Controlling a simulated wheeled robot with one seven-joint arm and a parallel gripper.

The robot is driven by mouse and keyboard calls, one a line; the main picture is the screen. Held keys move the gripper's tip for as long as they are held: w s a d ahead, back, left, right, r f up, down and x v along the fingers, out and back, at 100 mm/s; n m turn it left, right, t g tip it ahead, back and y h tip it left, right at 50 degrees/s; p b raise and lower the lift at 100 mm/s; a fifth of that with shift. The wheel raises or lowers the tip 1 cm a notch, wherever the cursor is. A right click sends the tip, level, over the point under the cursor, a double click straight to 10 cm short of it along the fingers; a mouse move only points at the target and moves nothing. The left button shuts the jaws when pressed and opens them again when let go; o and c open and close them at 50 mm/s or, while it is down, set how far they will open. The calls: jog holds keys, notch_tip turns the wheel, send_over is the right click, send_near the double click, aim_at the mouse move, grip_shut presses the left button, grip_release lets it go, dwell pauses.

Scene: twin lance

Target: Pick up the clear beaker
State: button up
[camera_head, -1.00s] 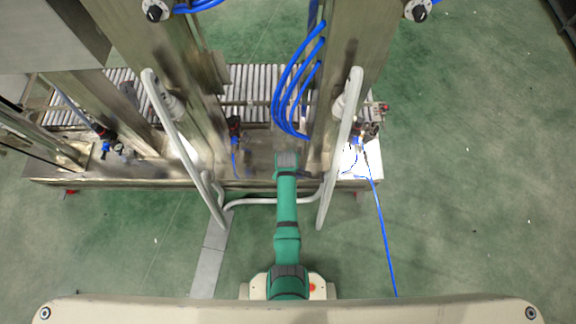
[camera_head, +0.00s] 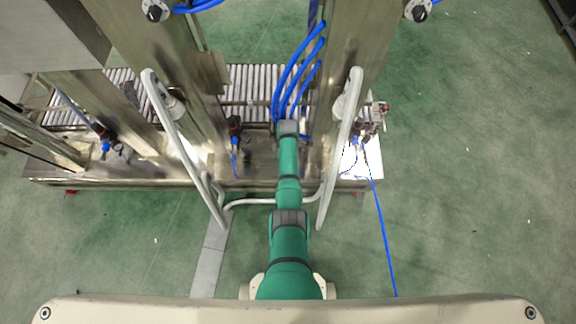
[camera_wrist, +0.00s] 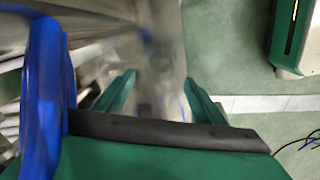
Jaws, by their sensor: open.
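I cannot make out the clear beaker for certain in either view. In the wrist view, the area between and beyond my fingers is blurred, with pale, glassy-looking smears that I cannot resolve. My gripper (camera_wrist: 160,90) shows there as two green fingers spread wide apart, with nothing visibly clamped between them. In the head view, my green arm reaches forward over the steel machine bed, and its far end is between two tall steel columns. The fingers are hidden there.
Blue hoses (camera_head: 290,85) hang close to my arm's end; a blue hose (camera_wrist: 40,95) is very near in the wrist view. White bent rails (camera_head: 182,150) (camera_head: 340,150) stand on both sides. A roller conveyor (camera_head: 250,85) lies behind. Green floor is open at right.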

jog(key=shift+f, duration=2.65)
jog(key=c, duration=1.4)
jog(key=shift+r, duration=0.2)
